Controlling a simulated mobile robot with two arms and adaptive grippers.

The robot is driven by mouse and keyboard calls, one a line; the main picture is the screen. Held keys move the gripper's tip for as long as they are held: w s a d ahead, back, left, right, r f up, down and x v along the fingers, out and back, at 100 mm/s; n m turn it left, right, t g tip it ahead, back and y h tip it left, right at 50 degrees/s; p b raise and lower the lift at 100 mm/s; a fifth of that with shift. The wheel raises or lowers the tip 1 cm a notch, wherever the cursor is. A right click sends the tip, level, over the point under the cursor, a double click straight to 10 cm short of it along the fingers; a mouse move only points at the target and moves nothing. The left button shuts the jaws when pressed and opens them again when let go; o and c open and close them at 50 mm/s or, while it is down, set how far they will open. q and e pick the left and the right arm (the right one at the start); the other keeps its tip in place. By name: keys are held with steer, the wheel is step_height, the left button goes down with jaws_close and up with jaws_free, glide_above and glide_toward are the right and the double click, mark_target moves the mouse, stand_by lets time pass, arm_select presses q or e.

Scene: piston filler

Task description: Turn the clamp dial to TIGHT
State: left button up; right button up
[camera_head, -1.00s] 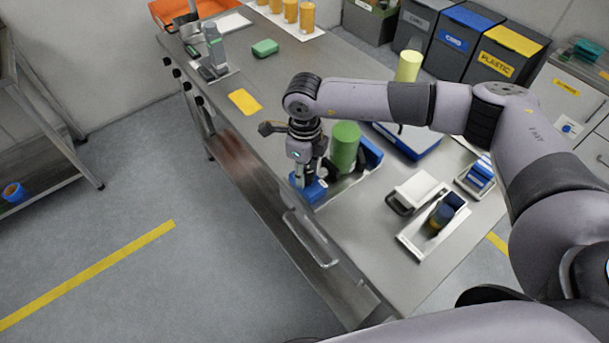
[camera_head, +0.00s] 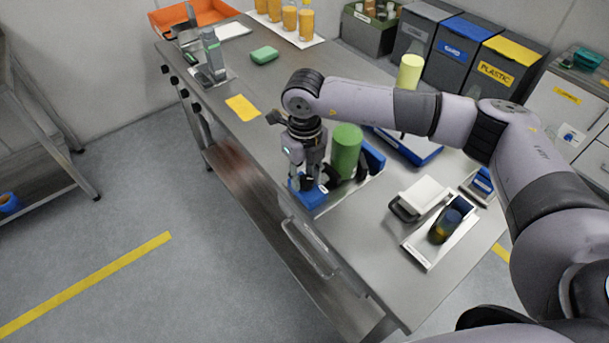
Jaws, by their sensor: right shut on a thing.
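My right gripper (camera_head: 306,183) points down at a blue block-like part (camera_head: 309,198) near the front edge of the steel table. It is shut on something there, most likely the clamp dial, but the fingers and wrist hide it. The blue part sits at the front of a fixture with a green cylinder (camera_head: 346,150) standing upright behind it. Another blue part (camera_head: 373,157) of the fixture shows to the right of the cylinder. Any dial marking is too small or hidden to read. My left gripper is not in view.
A tray (camera_head: 428,262) with a dark cylinder and a white-topped item (camera_head: 424,194) lie to the right. A yellow card (camera_head: 243,107), a green block (camera_head: 264,54) and a grey device (camera_head: 213,52) are toward the far left. Bins (camera_head: 459,42) stand behind the table.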

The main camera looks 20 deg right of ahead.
mark_target(305, 179)
stand_by(0.3)
steer(key=o, duration=1.1)
steer(key=shift+o, duration=0.2)
steer(key=shift+r, duration=0.1)
step_height(305, 179, up, 12)
